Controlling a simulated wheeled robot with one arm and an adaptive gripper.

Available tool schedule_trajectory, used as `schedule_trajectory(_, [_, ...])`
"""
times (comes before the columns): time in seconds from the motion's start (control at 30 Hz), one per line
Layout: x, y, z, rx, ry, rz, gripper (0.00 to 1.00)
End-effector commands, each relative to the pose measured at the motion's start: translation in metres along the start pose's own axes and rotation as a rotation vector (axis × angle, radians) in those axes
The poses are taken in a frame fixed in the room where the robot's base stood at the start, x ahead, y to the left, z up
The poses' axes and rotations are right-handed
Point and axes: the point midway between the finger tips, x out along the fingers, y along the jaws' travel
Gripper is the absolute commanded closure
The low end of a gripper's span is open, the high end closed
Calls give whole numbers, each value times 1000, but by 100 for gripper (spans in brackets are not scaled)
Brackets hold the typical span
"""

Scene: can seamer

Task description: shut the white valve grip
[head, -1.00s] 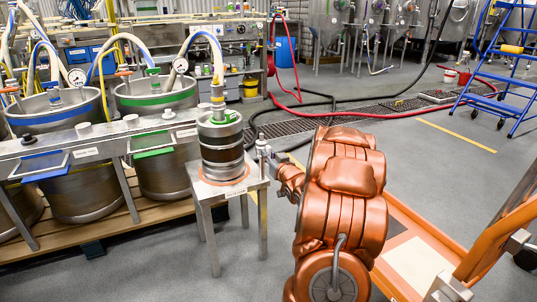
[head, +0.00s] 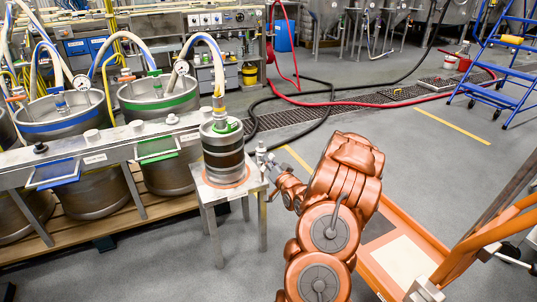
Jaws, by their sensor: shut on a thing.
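My gripper (head: 268,163) is at the right edge of a small steel stand (head: 203,188), at the end of my orange arm. It is shut on a small pale fitting (head: 261,147) that stands upright at that edge; this looks like the white valve grip, but it is small. The jaws are partly hidden and their exact hold on it cannot be told. The angle of the grip cannot be told either. A small steel keg (head: 223,158) stands upright on the stand, left of my gripper, with a hose coupled on top.
Large kegs with blue (head: 62,126) and green (head: 158,103) bands stand behind a steel rail (head: 110,150) at left. A red hose (head: 400,103) and a black hose (head: 330,97) cross the floor. A blue ladder (head: 500,70) is at far right.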

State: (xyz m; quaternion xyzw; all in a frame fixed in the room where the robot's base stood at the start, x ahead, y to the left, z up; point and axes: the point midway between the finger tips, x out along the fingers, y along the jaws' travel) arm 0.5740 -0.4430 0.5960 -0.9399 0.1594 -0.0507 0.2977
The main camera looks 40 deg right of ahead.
Motion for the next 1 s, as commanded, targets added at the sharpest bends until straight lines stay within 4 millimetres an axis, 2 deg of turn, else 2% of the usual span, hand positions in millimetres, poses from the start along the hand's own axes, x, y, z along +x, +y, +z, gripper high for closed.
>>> schedule_trajectory(0.4, [0,0,-1,158,0,0,100])
schedule_trajectory(0.9, [0,1,0,172,0,-1,100])
schedule_trajectory(0.93, [0,1,0,172,0,-1,85])
schedule_trajectory(1.0, [0,1,0,172,0,-1,77])
